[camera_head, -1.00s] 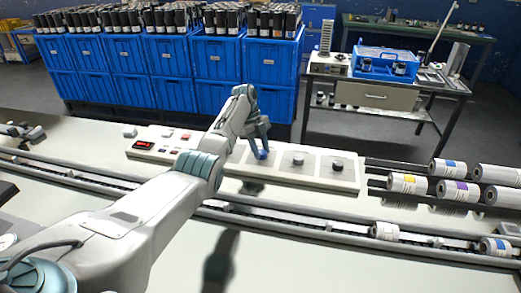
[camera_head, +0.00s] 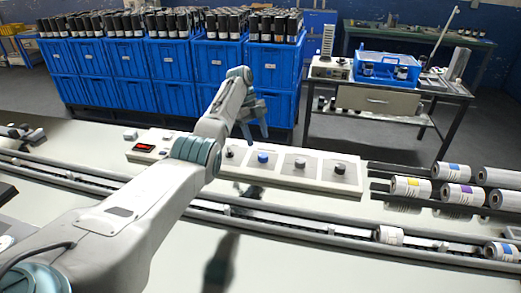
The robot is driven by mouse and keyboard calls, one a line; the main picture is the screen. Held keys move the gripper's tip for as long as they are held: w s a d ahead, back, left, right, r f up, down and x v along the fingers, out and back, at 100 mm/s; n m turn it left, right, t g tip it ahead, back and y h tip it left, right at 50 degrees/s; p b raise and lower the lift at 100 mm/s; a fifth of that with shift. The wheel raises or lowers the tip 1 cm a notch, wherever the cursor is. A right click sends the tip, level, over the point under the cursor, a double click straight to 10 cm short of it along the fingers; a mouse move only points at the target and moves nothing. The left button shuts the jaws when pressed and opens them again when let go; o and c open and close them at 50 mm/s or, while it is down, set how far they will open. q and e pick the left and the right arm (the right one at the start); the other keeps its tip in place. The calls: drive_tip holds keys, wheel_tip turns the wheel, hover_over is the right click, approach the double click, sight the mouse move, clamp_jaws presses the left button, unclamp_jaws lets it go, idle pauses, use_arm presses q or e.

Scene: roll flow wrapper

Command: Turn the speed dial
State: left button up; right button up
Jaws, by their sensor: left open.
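A long pale control panel (camera_head: 318,185) lies on the machine top. It carries a row of knobs: a black knob (camera_head: 230,152) at the left, a blue-capped knob (camera_head: 263,157), a third, black knob (camera_head: 299,163) and a black knob (camera_head: 340,168) at the right. I cannot read which is labelled speed. My left gripper (camera_head: 257,134) is open and empty, its fingers pointing down above and just behind the blue-capped knob, apart from it. My right gripper is not in view.
The panel's left end has a red display (camera_head: 144,147) and small buttons, partly near my left arm. A conveyor rail (camera_head: 330,229) runs in front, with labelled rolls (camera_head: 410,188) at the right. Blue crates (camera_head: 172,60) and a side table (camera_head: 440,90) stand behind.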

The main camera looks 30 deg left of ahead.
use_arm(q)
drive_tip(key=shift+b+v, duration=0.3)
drive_tip(key=shift+v, duration=1.85)
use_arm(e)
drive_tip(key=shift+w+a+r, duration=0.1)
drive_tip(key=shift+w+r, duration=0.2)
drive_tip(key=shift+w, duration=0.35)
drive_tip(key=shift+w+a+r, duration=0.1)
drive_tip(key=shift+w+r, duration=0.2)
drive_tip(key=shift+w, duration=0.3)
use_arm(q)
drive_tip(key=shift+w, duration=0.1)
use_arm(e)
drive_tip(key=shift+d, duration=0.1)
